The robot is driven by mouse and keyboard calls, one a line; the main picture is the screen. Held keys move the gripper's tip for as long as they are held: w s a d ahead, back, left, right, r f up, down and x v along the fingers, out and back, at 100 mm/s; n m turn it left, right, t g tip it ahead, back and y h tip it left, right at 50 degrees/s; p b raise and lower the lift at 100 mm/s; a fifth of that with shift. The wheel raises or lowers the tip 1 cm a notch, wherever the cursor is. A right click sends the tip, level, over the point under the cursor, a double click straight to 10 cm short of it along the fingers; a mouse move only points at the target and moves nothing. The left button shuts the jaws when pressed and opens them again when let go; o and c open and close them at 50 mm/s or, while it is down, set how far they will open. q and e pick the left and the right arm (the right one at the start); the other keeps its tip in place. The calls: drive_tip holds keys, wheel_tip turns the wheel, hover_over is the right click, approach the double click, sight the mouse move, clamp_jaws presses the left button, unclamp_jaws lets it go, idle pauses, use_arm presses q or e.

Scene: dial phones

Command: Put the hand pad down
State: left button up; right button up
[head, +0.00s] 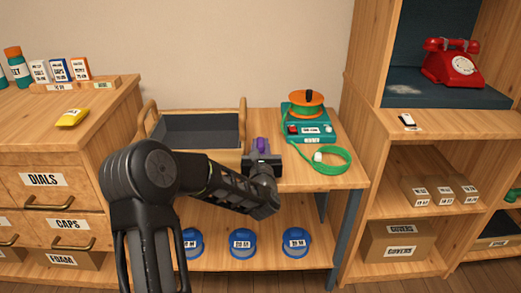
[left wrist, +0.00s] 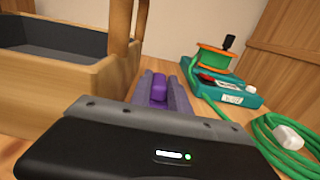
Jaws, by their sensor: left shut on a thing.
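The hand pad (head: 261,144) is a small purple piece at the front of my left gripper (head: 263,156), in the middle of the head view. In the left wrist view the purple pad (left wrist: 159,88) sits between the grey fingers (left wrist: 160,97), which are shut on it. Its lower part is hidden by the fingers and the gripper body. The gripper is over the wooden bench, between the tray and the green cord. I cannot tell whether the pad touches the bench top. My right gripper is not in view.
A wooden tray with dark lining (head: 243,121) stands left of the gripper. A teal device (head: 310,131) with an orange spool (head: 306,104) stands behind right, its green cord (head: 345,152) coiled in front. The bench's front right (head: 325,178) is bare.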

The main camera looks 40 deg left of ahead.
sight(261, 145)
use_arm(q)
clamp_jaws()
drive_tip(key=shift+r, duration=0.1)
wheel_tip(261, 145, up, 18)
drive_tip(key=p, duration=0.4)
idle(0.4)
idle(0.6)
